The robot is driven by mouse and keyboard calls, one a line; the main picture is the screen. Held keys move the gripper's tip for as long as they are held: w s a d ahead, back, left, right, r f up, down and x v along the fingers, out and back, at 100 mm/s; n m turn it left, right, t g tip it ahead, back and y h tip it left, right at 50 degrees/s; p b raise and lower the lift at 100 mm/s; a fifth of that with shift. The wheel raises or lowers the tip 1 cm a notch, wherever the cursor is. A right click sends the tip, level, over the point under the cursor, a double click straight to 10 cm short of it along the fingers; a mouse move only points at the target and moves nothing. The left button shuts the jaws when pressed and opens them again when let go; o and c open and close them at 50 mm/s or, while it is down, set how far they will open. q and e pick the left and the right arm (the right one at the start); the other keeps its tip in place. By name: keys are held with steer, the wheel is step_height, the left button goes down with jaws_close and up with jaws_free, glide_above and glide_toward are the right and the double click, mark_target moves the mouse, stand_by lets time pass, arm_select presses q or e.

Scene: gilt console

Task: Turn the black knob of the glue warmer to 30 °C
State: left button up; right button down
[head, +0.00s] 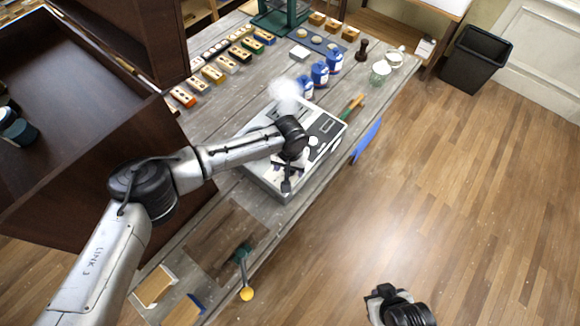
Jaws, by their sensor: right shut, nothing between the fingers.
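The glue warmer (262,178) is a pale box with a grey control face on the workbench. A dark display panel (327,126) and a round white part (313,141) show on it. I cannot make out the black knob or its scale; my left arm and gripper cover part of the face. My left gripper (287,186) points down over the near side of the warmer. Whether it touches anything or how its fingers stand is unclear. My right gripper (380,294) is shut and empty, low over the floor at the bottom edge, far from the warmer.
Several blue bottles (320,73) stand behind the warmer. A green-handled tool (351,107) lies beside it. A yellow-knobbed lever (247,293) sticks out at the bench's near edge. A dark cabinet (95,150) stands at left.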

arm_select(q)
steer(key=c, duration=0.9)
steer(key=shift+r+n+p, duration=0.1)
steer(key=shift+n+p, duration=0.2)
steer(key=shift+p, duration=0.35)
steer(key=shift+c, duration=0.2)
steer(key=n+p, duration=0.7)
steer(key=p, duration=0.1)
steer(key=shift+s+n+p, duration=0.15)
steer(key=shift+n+p, duration=0.15)
steer(key=shift+p, duration=0.1)
steer(key=n+p, duration=0.3)
steer(key=n, duration=0.1)
steer(key=n+p, duration=0.1)
steer(key=n, duration=0.1)
steer(key=shift+n, duration=0.4)
steer(key=shift+n+p, duration=0.45)
steer(key=shift+n, duration=0.95)
